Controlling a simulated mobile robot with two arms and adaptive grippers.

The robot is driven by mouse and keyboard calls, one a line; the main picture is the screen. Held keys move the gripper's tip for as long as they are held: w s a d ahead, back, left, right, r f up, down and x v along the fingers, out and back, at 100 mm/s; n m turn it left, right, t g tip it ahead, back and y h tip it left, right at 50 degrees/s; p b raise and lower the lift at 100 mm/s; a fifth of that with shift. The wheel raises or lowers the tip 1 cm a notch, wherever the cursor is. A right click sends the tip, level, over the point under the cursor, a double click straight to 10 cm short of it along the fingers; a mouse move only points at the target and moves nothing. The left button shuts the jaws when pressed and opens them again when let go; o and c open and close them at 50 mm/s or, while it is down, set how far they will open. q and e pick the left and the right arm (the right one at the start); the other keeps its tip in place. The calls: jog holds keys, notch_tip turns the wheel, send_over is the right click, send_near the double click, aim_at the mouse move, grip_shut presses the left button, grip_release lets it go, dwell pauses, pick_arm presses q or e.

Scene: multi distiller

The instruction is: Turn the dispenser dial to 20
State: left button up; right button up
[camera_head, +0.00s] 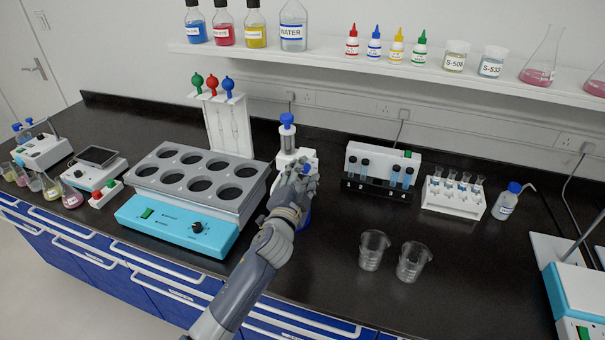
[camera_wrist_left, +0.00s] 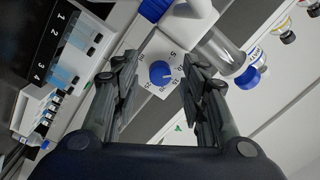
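The dispenser (camera_head: 288,142) stands at the middle of the bench, a white body with a blue top and a blue base partly behind my arm. In the left wrist view its blue dial (camera_wrist_left: 161,72) sits on a white plate with printed numbers around it. Which number the dial points to is too small to read surely. My left gripper (camera_head: 303,172) is in front of the dispenser and hides part of it. In the left wrist view the gripper (camera_wrist_left: 160,62) is open, one finger on each side of the dial, with gaps between. My right gripper is not in view.
A grey multi-well heater (camera_head: 200,180) with a blue front panel stands left of the dispenser. Two glass beakers (camera_head: 372,250) stand to the right front. A vial rack (camera_head: 380,167) and a tube rack (camera_head: 455,196) stand to the right. The front middle bench is clear.

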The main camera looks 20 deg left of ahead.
pick_arm(q)
jog(key=shift+c, duration=0.2)
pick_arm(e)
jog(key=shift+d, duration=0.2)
pick_arm(q)
jog(key=c, duration=0.9)
grip_shut()
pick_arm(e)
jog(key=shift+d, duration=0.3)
